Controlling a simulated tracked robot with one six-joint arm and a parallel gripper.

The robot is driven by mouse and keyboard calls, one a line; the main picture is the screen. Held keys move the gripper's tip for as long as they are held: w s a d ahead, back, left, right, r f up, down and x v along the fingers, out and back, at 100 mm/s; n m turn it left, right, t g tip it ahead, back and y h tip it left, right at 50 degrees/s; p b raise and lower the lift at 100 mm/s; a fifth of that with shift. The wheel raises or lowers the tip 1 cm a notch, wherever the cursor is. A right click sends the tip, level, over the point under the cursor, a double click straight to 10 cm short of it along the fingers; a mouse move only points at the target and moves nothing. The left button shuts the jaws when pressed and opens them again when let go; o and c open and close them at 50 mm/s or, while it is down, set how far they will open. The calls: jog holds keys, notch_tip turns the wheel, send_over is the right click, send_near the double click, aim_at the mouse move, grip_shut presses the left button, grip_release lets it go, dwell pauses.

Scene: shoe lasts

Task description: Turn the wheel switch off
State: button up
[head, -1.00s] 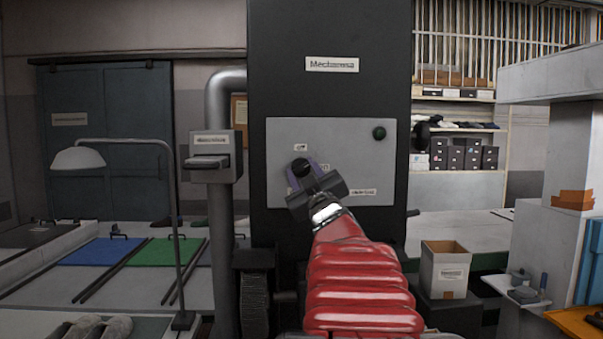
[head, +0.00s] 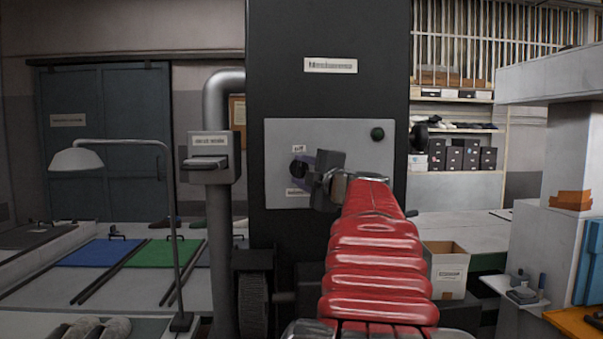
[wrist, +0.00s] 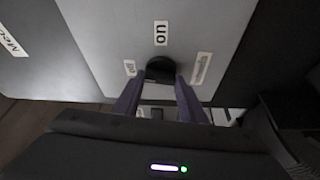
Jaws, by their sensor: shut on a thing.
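The wheel switch is a small black round knob (head: 297,168) on a light grey panel (head: 350,137) on a tall dark cabinet. My gripper (head: 304,166) reaches it from the right, its purple fingers shut on the knob. The wrist view shows the knob (wrist: 160,67) between the two fingers of the gripper (wrist: 161,79). An "off" label (head: 298,149) is above the knob in the head view. An "on" label (wrist: 160,33) shows in the wrist view; my gripper hides it in the head view. The knob's pointing direction cannot be made out.
A black knob (head: 419,133) sticks out at the cabinet's right side. A grey pipe with a box (head: 210,157) stands left of the cabinet. An open carton (head: 447,271) is at the lower right.

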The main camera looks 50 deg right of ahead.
jog(key=shift+w+r+n+g, duration=0.15)
jog(key=shift+n+g, duration=0.15)
jog(key=shift+n, duration=0.5)
jog(key=o, duration=1.1)
jog(key=shift+w+f, duration=0.1)
jog(key=shift+f, duration=0.1)
jog(key=shift+c, duration=0.2)
jog(key=shift+s+a, duration=0.2)
jog(key=shift+s, duration=0.45)
jog(key=v, duration=1.2)
jog(key=shift+s, duration=0.25)
